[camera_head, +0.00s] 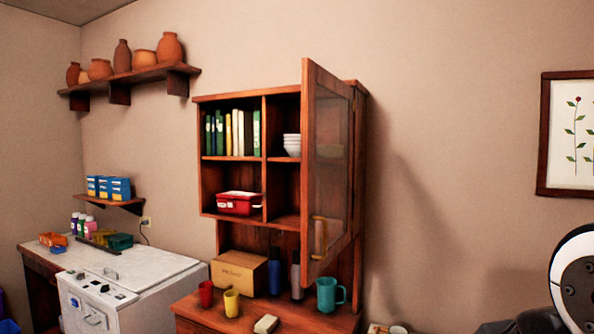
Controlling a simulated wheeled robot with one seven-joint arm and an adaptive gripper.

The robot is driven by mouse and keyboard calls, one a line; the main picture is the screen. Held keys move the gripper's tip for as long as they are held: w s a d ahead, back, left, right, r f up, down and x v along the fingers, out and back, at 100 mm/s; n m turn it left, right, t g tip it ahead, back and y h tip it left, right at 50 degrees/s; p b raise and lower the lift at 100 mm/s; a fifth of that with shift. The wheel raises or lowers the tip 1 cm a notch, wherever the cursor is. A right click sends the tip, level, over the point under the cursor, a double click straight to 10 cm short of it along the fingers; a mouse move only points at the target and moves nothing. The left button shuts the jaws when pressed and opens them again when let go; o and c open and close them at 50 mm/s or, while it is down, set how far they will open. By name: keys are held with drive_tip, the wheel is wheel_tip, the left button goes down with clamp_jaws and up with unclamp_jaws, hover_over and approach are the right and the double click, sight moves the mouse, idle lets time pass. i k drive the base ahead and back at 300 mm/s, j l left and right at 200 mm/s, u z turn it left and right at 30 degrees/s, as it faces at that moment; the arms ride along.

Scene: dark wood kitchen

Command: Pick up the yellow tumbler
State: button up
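The yellow tumbler (231,302) stands upright on the dark wood counter of the hutch (191,308), near its front left. A red cup (206,293) stands just to its left and slightly behind. A cardboard box (239,271) is behind it. Part of my arm, white and black, shows at the lower right edge. My gripper's fingers are not in view, so I cannot see their state.
A cabinet door (328,165) hangs open above the counter's right side. Dark bottles (274,272), a teal mug (329,294) and a pale block (265,324) share the counter. A white appliance (130,285) stands to the left.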

sight(232, 304)
drive_tip(key=i+j, duration=0.2)
drive_tip(key=j, duration=0.15)
drive_tip(key=i+j+z, duration=0.1)
drive_tip(key=i+j, duration=0.35)
drive_tip(key=j, duration=0.25)
drive_tip(key=i+j+z, duration=0.1)
drive_tip(key=j, duration=0.25)
drive_tip(key=i+j, duration=0.3)
drive_tip(key=i+j+z, duration=0.1)
drive_tip(key=j, duration=0.4)
drive_tip(key=i+j, duration=0.3)
drive_tip(key=i+j+z, duration=0.1)
drive_tip(key=j, duration=0.35)
drive_tip(key=i, duration=0.05)
